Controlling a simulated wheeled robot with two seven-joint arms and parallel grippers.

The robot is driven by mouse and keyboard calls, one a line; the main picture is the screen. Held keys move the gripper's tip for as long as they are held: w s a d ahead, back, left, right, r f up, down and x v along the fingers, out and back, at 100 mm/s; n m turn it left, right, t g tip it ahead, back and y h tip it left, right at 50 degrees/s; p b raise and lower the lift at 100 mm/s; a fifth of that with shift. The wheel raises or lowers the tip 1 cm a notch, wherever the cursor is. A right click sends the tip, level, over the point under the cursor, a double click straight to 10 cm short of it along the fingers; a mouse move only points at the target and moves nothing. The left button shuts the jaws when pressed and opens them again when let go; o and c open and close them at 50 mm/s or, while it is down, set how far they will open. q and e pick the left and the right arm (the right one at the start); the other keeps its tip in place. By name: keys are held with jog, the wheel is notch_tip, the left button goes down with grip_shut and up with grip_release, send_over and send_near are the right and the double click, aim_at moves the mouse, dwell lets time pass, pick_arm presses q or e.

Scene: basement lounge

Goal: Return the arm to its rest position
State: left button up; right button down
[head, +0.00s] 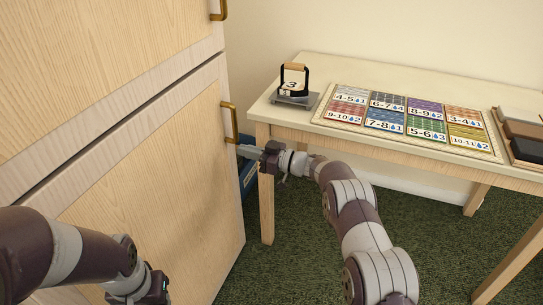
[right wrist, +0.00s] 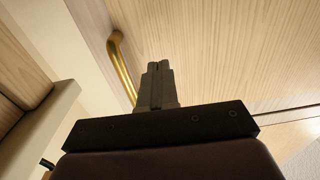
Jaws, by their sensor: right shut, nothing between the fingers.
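My right gripper (head: 246,150) is shut and empty. In the head view it points left, in front of the table's left end and close to the lower brass handle (head: 230,122) of the wooden cabinet (head: 150,180). In the right wrist view the closed fingers (right wrist: 158,82) stand just right of a brass handle (right wrist: 122,68), with no grip on it. My left gripper (head: 152,290) shows only partly at the bottom left edge, and its fingertips are not clear.
A wooden table (head: 440,84) holds a board of numbered coloured tiles (head: 318,119), a small stand with a numbered block (head: 292,84) and dark and light bars (head: 525,130). A blue object (head: 247,178) is behind the table leg. Green carpet (head: 300,262) is open below.

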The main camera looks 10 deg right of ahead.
jog(key=p+v, duration=0.1)
jog(key=v, duration=0.5)
jog(key=w+d+f+m+t+h, duration=0.3)
jog(key=d+f+m+h, duration=0.2)
jog(key=d+f+h, duration=0.3)
jog(key=s+d+f+m+g+h, duration=0.3)
jog(key=s+d+f+m+h, duration=0.15)
jog(key=s+h, duration=0.35)
jog(key=s+a+r+m+g, duration=0.1)
jog(key=s+r+g, duration=0.2)
jog(key=s, duration=0.8)
jog(key=s+a+r+m+g, duration=0.15)
jog(key=s+r, duration=0.25)
jog(key=s, duration=0.8)
jog(key=s+a+r+g, duration=0.1)
jog(key=s+r+g, duration=0.25)
jog(key=s, duration=0.75)
pick_arm(q)
notch_tip(320, 180, up, 32)
jog(key=p, duration=3)
jog(key=shift+a+f, duration=0.2)
jog(key=shift+a, duration=0.15)
pick_arm(e)
notch_tip(320, 180, up, 31)
jog(key=shift+w+a+t, duration=0.25)
jog(key=shift+a+t, duration=0.05)
jog(key=shift+t, duration=0.1)
